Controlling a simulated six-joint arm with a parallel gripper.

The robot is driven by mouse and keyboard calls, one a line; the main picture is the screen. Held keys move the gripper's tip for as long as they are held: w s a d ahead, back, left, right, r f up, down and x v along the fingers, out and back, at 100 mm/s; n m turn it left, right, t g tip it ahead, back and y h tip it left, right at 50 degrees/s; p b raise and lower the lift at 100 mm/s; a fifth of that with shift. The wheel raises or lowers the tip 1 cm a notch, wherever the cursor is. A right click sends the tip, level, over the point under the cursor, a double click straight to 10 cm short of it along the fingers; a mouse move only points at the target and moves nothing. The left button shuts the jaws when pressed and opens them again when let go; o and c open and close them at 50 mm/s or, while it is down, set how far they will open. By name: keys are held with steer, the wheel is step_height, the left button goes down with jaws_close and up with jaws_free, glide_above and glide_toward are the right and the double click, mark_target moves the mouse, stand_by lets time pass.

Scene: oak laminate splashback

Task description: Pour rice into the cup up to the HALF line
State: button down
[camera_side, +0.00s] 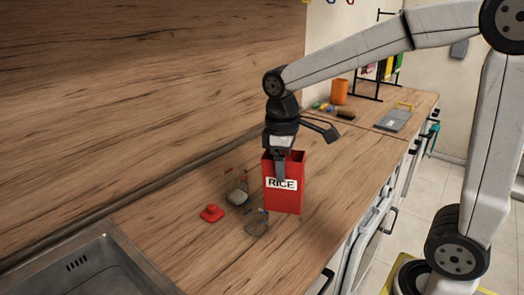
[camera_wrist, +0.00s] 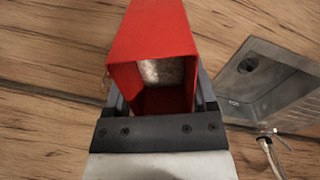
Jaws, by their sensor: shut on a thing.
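My gripper (camera_side: 281,168) is shut on the red rice box (camera_side: 284,198), with one finger down the face above its white RICE label. The box is upright and open at the top; I cannot tell whether its base touches the counter. In the wrist view, the red box (camera_wrist: 148,35) sits between my fingers, with pale rice inside. Left of it is a clear cup (camera_side: 237,193) with pale contents low inside. A second clear vessel (camera_side: 257,226) stands nearer the front and looks empty. No HALF line is readable on either.
A small red lid-like piece (camera_side: 212,213) lies left of the cups. A steel sink (camera_side: 90,268) is at the front left. An orange container (camera_side: 339,92), a brush and a grey board (camera_side: 394,120) stand farther back. The counter right of the box is clear.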

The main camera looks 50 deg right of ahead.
steer(key=w+d+n+h, duration=0.1)
steer(key=w+d+n, duration=0.5)
steer(key=w+d, duration=0.2)
steer(key=shift+w+d+n+t, duration=0.15)
steer(key=shift+w+n+t, duration=0.2)
steer(key=shift+w, duration=0.6)
steer(key=shift+f, duration=0.25)
steer(key=shift+h, duration=0.7)
step_height(320, 180, down, 6)
steer(key=shift+r, duration=0.25)
steer(key=shift+f, duration=0.15)
steer(key=shift+d+f+t+h, duration=0.15)
steer(key=shift+f+h, duration=0.2)
steer(key=shift+f, duration=0.45)
steer(key=shift+a+f+t+h, duration=0.1)
steer(key=shift+f+h, duration=0.25)
steer(key=shift+f, duration=0.45)
steer(key=shift+f, duration=0.1)
